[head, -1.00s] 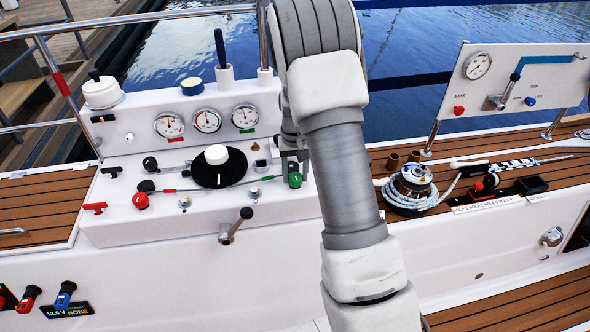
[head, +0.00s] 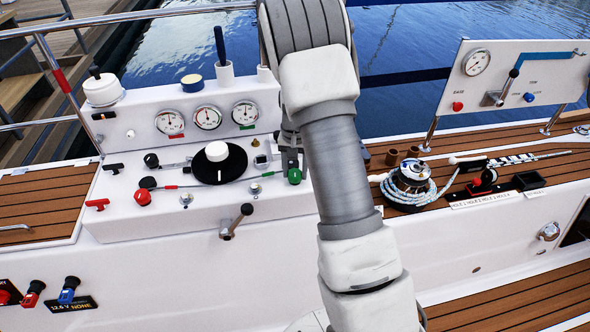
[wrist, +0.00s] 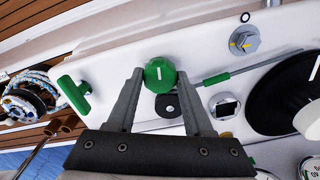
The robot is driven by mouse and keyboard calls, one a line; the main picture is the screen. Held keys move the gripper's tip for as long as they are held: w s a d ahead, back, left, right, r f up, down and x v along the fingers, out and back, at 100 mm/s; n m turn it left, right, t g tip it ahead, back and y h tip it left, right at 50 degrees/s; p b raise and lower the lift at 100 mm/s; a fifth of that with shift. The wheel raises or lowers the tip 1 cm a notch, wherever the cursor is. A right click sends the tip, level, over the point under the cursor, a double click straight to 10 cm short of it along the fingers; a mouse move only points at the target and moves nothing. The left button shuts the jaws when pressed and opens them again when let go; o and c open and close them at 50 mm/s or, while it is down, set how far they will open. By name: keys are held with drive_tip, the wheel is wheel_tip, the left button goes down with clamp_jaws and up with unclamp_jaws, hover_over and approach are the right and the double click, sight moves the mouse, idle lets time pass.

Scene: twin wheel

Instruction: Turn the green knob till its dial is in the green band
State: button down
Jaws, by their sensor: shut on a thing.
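The green knob (wrist: 160,74) with a white pointer line sits between my two fingertips in the wrist view. My gripper (wrist: 160,80) is shut on it, one finger on each side. In the head view the green knob (head: 294,176) shows at the right end of the white console, below my gripper (head: 290,158), which is partly hidden by my arm. A round gauge with a green mark under it (head: 245,113) stands on the console's raised back, at the right of three gauges. Its needle is too small to read surely against its coloured band.
A red knob (head: 142,197) and a large black dial with a white hub (head: 218,152) lie left of the green knob. A rope winch (head: 411,183) stands at right.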

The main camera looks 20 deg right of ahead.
drive_tip(key=shift+c, duration=1.5)
unclamp_jaws()
wheel_tip(320, 180, up, 17)
drive_tip(key=p, duration=0.3)
drive_tip(key=shift+r+p, duration=0.2)
drive_tip(key=shift+p, duration=0.15)
drive_tip(key=s+a+r+n+t+p, duration=0.25)
drive_tip(key=s+r, duration=0.35)
drive_tip(key=r, duration=0.3)
drive_tip(key=s+a+r+n+t+p, duration=0.1)
drive_tip(key=s+a+r+p, duration=0.25)
drive_tip(key=s+r, duration=0.45)
drive_tip(key=s+a+r+n+t+p, duration=0.1)
drive_tip(key=s+a+r, duration=0.1)
drive_tip(key=s, duration=0.4)
drive_tip(key=s+a+r+n+t+p, duration=0.1)
drive_tip(key=s+a+r+n+p, duration=0.1)
drive_tip(key=s, duration=0.5)
drive_tip(key=shift+a+r, duration=0.2)
drive_tip(key=shift+r, duration=0.65)
